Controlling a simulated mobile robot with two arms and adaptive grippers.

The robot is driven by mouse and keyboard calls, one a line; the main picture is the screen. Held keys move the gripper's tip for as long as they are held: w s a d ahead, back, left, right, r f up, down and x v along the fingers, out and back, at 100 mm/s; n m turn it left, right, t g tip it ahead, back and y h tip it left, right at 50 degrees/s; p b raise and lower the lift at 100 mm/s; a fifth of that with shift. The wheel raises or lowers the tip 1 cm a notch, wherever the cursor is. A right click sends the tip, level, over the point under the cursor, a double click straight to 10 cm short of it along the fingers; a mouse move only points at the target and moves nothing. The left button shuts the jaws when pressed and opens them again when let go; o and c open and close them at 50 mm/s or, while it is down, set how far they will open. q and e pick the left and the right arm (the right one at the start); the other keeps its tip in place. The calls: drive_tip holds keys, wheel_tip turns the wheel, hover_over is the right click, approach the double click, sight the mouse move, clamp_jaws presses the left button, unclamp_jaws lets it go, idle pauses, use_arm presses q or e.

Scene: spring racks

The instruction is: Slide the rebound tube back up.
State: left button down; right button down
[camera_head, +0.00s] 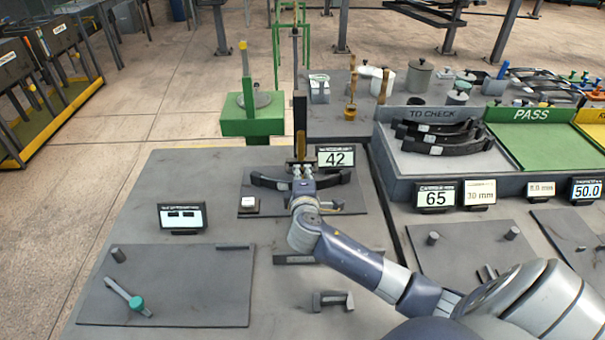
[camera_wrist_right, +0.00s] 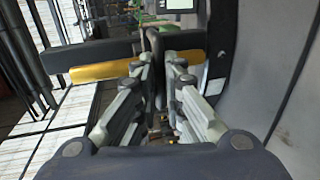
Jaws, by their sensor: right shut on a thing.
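The rebound tube (camera_head: 300,112) is a dark upright piece on a tall thin post, with a yellow-brown strip (camera_head: 300,147) below it. It stands behind a black curved leaf spring (camera_head: 268,182) on a dark plate. My right gripper (camera_head: 302,172) is at the foot of this upright, just above the spring. In the right wrist view my right gripper (camera_wrist_right: 160,68) is shut at the upright, whose dark bar (camera_wrist_right: 92,52) and yellow strip (camera_wrist_right: 100,72) lie crosswise. My left gripper is not in view.
A display reading 42 (camera_head: 336,157) stands close right of the upright. A dark mat (camera_head: 170,285) with a green-ended tool lies front left. A tray marked TO CHECK (camera_head: 425,170) is at the right.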

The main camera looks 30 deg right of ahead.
wheel_tip(320, 180, up, 11)
drive_tip(key=p, duration=0.7)
drive_tip(key=shift+f, duration=0.2)
drive_tip(key=shift+w, duration=0.1)
drive_tip(key=c, duration=1.7)
unclamp_jaws()
drive_tip(key=shift+r, duration=0.15)
drive_tip(key=shift+f, duration=0.25)
drive_tip(key=shift+s+a, duration=0.2)
drive_tip(key=shift+s, duration=0.2)
drive_tip(key=v, duration=1.1)
drive_tip(key=shift+s, duration=0.15)
